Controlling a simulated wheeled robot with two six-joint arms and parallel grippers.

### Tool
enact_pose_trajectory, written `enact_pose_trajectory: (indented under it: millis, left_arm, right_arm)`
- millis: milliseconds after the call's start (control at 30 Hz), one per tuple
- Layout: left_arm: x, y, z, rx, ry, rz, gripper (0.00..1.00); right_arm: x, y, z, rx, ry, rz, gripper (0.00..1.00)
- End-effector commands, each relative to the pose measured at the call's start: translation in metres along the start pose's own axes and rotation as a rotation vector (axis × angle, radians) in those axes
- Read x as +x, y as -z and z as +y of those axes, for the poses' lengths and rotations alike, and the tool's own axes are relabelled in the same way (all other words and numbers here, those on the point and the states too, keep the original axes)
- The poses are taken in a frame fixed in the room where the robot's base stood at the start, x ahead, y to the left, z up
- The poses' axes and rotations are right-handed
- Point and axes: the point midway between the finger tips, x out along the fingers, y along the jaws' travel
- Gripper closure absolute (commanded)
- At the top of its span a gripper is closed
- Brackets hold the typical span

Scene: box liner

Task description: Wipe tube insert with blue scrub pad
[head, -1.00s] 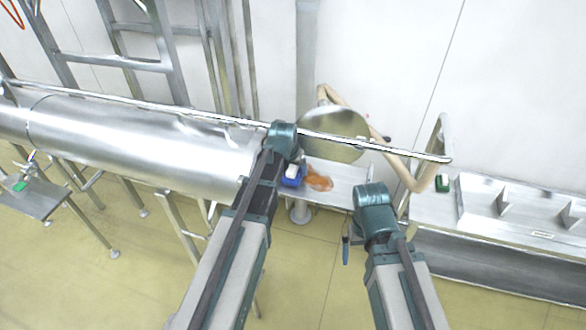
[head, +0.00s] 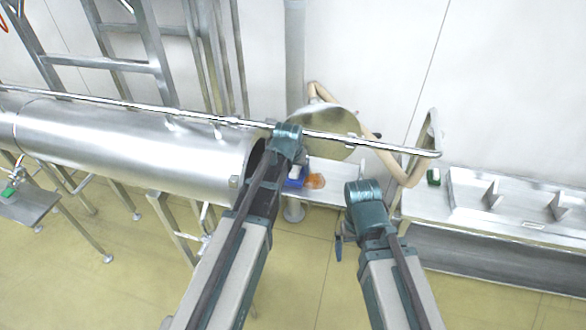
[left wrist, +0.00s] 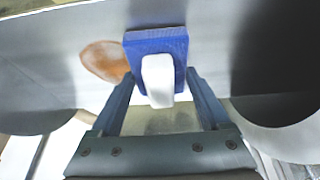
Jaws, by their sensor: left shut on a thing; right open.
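The blue scrub pad (left wrist: 156,45) with its white handle (left wrist: 158,82) sits between the fingers of my left gripper (left wrist: 160,88), which is shut on it. In the head view the pad (head: 294,184) is partly hidden by my left gripper (head: 289,152). An orange-brown stain (head: 316,181) lies on the pale metal surface (head: 335,170) just right of the pad. The stain (left wrist: 104,61) also shows beside the pad in the left wrist view. I cannot tell whether the pad touches the surface. My right gripper (head: 362,198) is open and empty, its fingers mostly hidden.
A large steel cylinder (head: 130,145) with an open end lies on the left. A round lid (head: 325,130) and a long rod (head: 375,146) stand beyond my grippers. A metal bench (head: 510,200) with a small green-and-white item (head: 433,177) is on the right.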

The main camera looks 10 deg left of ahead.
Motion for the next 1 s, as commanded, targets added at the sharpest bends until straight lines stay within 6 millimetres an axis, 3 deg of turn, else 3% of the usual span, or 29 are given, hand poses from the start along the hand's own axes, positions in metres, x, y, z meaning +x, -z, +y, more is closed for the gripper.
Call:
enact_pose_trajectory:
  millis: [433,767,1000]
  left_arm:
    - [0.003,-0.001,0.032,0.002,-0.001,0.000,0.83]
    - [0.003,-0.001,0.039,0.001,-0.002,-0.001,0.83]
    - [0.002,-0.001,0.055,0.002,-0.003,-0.002,0.83]
  right_arm:
    - [0.003,0.000,0.000,0.000,0.000,0.000,0.00]
    - [0.003,0.000,0.000,0.000,0.000,0.000,0.00]
    - [0.002,0.000,0.000,0.000,0.000,0.000,0.00]
